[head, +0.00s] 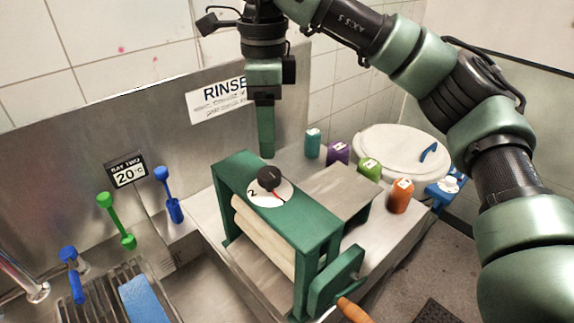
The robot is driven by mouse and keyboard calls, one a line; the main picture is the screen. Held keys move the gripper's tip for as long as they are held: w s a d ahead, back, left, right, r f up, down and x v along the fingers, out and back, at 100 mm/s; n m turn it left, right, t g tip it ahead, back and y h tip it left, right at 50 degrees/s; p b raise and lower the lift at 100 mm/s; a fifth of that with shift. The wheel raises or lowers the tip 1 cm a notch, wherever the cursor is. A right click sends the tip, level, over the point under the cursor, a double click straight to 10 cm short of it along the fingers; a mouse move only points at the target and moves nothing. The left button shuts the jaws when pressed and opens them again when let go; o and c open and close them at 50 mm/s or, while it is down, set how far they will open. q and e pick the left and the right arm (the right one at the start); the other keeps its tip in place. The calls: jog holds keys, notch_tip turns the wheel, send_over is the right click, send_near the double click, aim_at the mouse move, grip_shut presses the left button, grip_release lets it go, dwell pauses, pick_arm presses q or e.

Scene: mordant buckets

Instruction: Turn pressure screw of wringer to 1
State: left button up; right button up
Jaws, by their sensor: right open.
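The wringer (225,178) has a green frame and pale rollers (262,234), and stands on a metal bench. Its pressure screw is a black knob (269,178) over a white dial (272,199) on the top beam. A red pointer (278,195) shows at the knob's front edge. A "2" is legible at the dial's left; I cannot read a 1. My right gripper (266,154) points down just above and behind the knob, apart from it in the picture. It is open and empty, seen edge-on, so the finger gap is hidden. My left gripper is not in view.
The wringer's crank with an orange handle (354,310) juts out at front right. A RINSE sign (216,100) hangs behind. Blue and green levers (116,220) stand left.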

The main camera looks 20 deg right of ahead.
aim_at(269, 172)
jog(key=shift+m, duration=1.1)
jog(key=shift+f, duration=0.2)
notch_tip(269, 172, down, 7)
jog(key=shift+f+p, duration=0.2)
jog(key=shift+p, duration=0.7)
grip_shut()
jog(key=shift+f+b, duration=0.1)
jog(key=shift+b, duration=0.2)
jog(key=shift+n+b, duration=0.3)
jog(key=shift+n, duration=0.3)
